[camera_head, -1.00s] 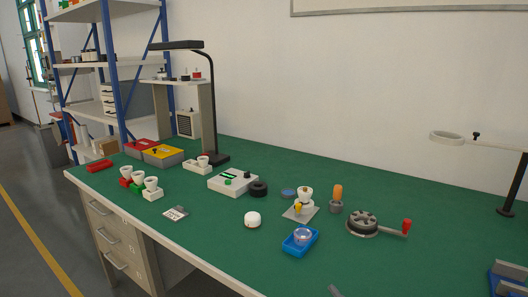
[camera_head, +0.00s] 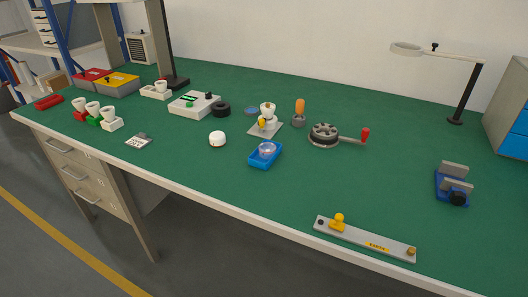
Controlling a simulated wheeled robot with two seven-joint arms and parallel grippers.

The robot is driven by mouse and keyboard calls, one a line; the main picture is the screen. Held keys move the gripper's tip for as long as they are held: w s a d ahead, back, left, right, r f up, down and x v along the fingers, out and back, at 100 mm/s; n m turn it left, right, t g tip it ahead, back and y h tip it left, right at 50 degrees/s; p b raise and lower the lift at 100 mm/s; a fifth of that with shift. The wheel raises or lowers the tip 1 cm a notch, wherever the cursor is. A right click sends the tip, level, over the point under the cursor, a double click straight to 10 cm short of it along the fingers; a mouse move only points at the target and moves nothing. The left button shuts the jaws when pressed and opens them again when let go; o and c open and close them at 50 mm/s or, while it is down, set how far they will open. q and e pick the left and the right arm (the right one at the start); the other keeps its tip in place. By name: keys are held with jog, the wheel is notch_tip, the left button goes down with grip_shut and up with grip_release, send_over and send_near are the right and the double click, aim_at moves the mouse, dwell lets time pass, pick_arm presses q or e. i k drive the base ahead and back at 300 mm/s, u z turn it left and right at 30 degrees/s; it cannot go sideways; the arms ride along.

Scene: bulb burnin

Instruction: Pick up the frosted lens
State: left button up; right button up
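Neither of my grippers shows in the head view, and nothing covers the tray.
A white round knob-like piece (camera_head: 217,139) stands left of the tray. A crank wheel with a red handle (camera_head: 324,135) is to the right. A grey bar with a yellow knob (camera_head: 362,238) lies at the front edge. A blue vise (camera_head: 452,186) is at the right. The bench between is clear.

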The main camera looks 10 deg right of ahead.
aim_at(217, 138)
jog(key=u, duration=2)
jog(key=i, duration=1.15)
jog(key=z, duration=3.45)
